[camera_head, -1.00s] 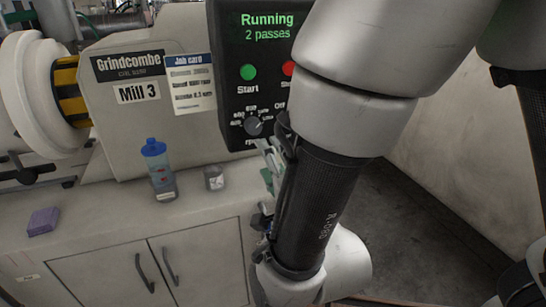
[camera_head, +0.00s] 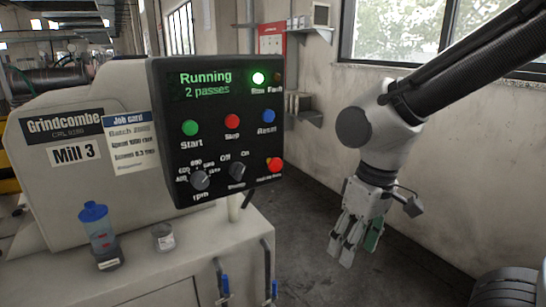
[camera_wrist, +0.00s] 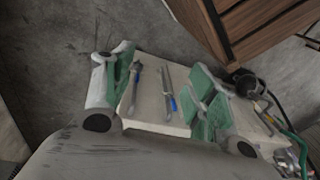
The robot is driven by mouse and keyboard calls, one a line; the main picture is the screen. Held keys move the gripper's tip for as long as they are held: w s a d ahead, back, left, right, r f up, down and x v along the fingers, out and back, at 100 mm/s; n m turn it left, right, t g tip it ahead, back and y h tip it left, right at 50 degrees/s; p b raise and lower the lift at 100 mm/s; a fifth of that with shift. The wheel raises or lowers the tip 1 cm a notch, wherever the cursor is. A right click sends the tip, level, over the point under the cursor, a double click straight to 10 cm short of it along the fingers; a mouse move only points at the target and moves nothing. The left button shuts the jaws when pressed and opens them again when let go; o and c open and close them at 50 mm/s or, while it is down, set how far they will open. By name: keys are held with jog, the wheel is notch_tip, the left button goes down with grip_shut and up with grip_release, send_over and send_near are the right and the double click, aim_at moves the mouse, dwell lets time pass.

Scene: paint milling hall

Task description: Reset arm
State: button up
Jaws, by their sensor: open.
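My gripper (camera_head: 352,245) hangs pointing down in the head view, to the right of the mill's control panel (camera_head: 217,130) and well clear of it. Its fingers are apart and nothing is between them. In the wrist view its green-padded fingers (camera_wrist: 160,95) stand wide at left and right. Beyond them lies a pale board or tray (camera_wrist: 150,103) with two slim tools with blue parts (camera_wrist: 168,90) on it.
A blue-capped bottle (camera_head: 100,238) and a small clear jar (camera_head: 163,237) stand on the cabinet top at the left. A wall with a window (camera_head: 420,30) is behind my arm. Open floor (camera_head: 300,240) lies between cabinet and wall. A wooden slatted thing (camera_wrist: 250,25) shows in the wrist view.

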jog(key=s+d+r+m+t, duration=0.1)
jog(key=d+r, duration=0.4)
jog(key=d, duration=0.5)
jog(key=d+r+m+t+h, duration=0.1)
jog(key=d+r+m+t, duration=0.2)
jog(key=d, duration=0.8)
notch_tip(320, 180, up, 3)
jog(key=m, duration=0.3)
jog(key=shift+s+f, duration=0.15)
jog(key=shift+s, duration=0.25)
